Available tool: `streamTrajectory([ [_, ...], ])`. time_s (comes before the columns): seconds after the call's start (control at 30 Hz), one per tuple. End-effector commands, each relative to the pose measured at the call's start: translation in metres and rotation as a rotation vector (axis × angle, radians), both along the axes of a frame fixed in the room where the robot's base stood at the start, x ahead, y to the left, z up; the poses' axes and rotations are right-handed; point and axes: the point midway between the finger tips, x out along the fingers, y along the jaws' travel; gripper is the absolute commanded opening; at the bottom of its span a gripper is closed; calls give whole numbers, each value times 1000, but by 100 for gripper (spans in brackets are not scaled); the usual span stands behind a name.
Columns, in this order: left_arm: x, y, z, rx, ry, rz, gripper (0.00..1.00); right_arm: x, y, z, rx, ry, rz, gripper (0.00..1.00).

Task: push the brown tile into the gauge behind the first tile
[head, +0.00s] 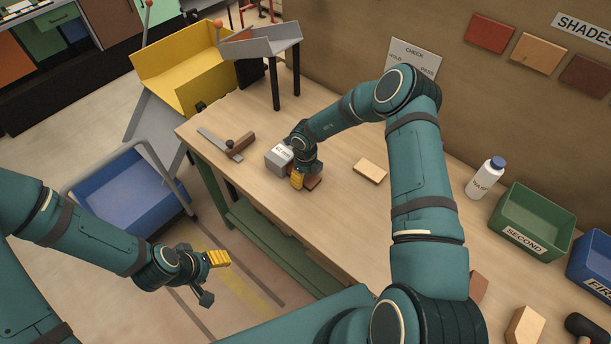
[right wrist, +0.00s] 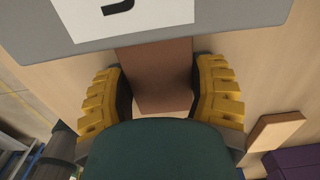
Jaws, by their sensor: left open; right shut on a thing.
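The gauge (head: 277,161) is a grey block with a white label on the workbench; its grey edge (right wrist: 235,27) fills the top of the right wrist view. My right gripper (head: 304,182) is low over the bench in front of it, shut on the brown tile (right wrist: 160,75). The tile (head: 314,183) lies between the yellow fingers, and its far end meets the gauge's lower edge; how far inside it reaches is hidden. I cannot see a first tile inside the gauge. My left gripper (head: 211,277) is open and empty, off the bench over the floor.
A tan tile (head: 369,171) lies right of the gauge. A square-like tool with a brown handle (head: 240,143) lies left of it. A white bottle (head: 486,178) and green bin (head: 530,225) stand at the right. A grey sloped chute (head: 262,42) stands at the far end.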

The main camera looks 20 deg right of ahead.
Motion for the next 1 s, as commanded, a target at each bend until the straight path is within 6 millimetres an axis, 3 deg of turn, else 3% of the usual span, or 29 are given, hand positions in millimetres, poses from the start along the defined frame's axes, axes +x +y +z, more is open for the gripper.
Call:
streamTrajectory([
  [1.0,0,0,-9,0,0,0,59,21,12,-3,1,0,0,18],
])
